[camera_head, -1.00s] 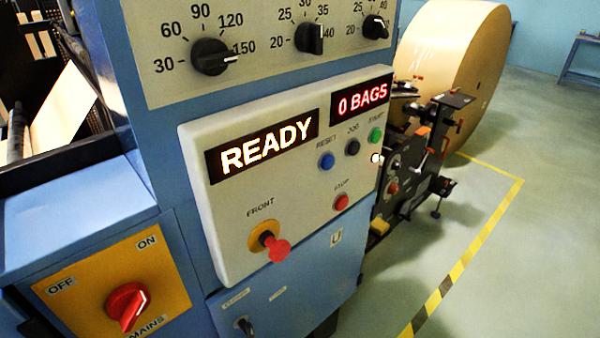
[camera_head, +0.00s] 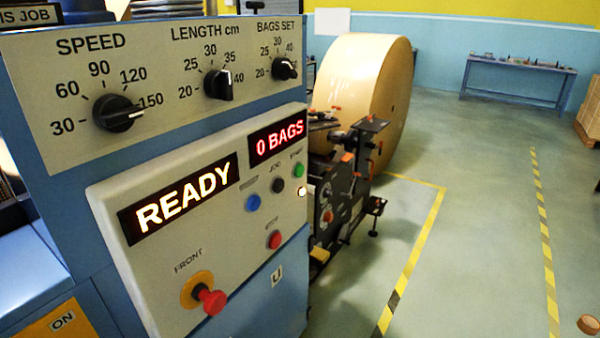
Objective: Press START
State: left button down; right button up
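The green START button (camera_head: 298,170) is at the upper right of the light control panel (camera_head: 150,270), below the red "0 BAGS" display (camera_head: 278,140). A small bright lamp (camera_head: 301,191) glows just below it. The black JOG button (camera_head: 278,185) and the blue RESET button (camera_head: 253,202) sit to its left. The red STOP button (camera_head: 274,239) is lower down. The left display (camera_head: 181,198) reads "READY". Neither of my grippers is in view.
A red FRONT knob (camera_head: 211,300) on a yellow base juts out at the panel's lower left. Dials such as the SPEED dial (camera_head: 117,114) are above. A big kraft roll (camera_head: 355,90) stands behind. Open floor (camera_head: 480,210) with yellow-black tape lies right.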

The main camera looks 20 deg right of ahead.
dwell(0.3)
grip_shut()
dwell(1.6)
